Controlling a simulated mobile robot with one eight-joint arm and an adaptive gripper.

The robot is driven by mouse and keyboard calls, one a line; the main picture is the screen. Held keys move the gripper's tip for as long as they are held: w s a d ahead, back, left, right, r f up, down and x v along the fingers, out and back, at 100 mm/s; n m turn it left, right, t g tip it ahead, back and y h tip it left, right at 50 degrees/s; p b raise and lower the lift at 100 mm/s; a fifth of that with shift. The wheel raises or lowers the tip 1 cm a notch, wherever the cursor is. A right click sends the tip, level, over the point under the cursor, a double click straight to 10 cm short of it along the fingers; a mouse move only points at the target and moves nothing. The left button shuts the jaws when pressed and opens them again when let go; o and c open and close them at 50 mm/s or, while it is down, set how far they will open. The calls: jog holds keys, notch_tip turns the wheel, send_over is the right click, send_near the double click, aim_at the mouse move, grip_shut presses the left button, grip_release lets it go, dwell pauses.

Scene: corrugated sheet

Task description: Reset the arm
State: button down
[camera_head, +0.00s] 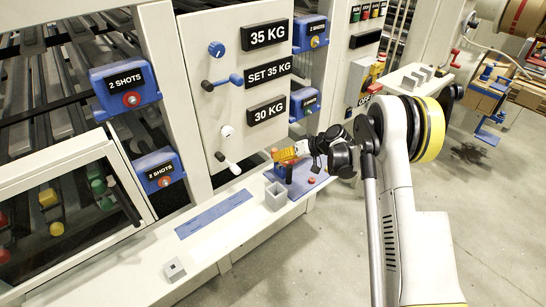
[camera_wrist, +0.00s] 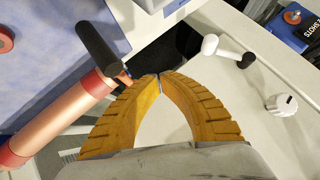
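My gripper (camera_head: 278,155) shows in the head view at the end of my arm, in front of the white control panel and above the ledge. In the wrist view, the two yellow ribbed fingers of my gripper (camera_wrist: 159,76) curve inward and meet at their tips. It is shut, with nothing visible held between the fingers. A copper-red cylinder with a black bar-shaped handle (camera_wrist: 100,48) lies left of the fingers in the wrist view. Whether the left finger touches it I cannot tell.
The panel carries a white crank lever (camera_head: 228,163), a white knob (camera_head: 226,131) and a blue crank (camera_head: 222,82). On the ledge are a grey open box (camera_head: 275,196), a blue strip (camera_head: 213,214) and a small grey block (camera_head: 174,269).

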dwell(0.4)
jog(key=s+d+r+m+h, duration=0.1)
jog(key=s+d+r+h, duration=0.1)
jog(key=s+r, duration=0.65)
jog(key=s+d+r+m+h, duration=0.15)
jog(key=s+r, duration=0.45)
jog(key=r, duration=0.6)
jog(key=s+d+r+m+t+h, duration=0.1)
jog(key=s+d+h, duration=0.1)
jog(key=s, duration=1.1)
jog(key=s+d+r+t+h, duration=0.1)
jog(key=s+d+h, duration=0.2)
jog(key=s, duration=1)
jog(key=shift+d+m+h, duration=0.35)
jog(key=shift+d, duration=0.3)
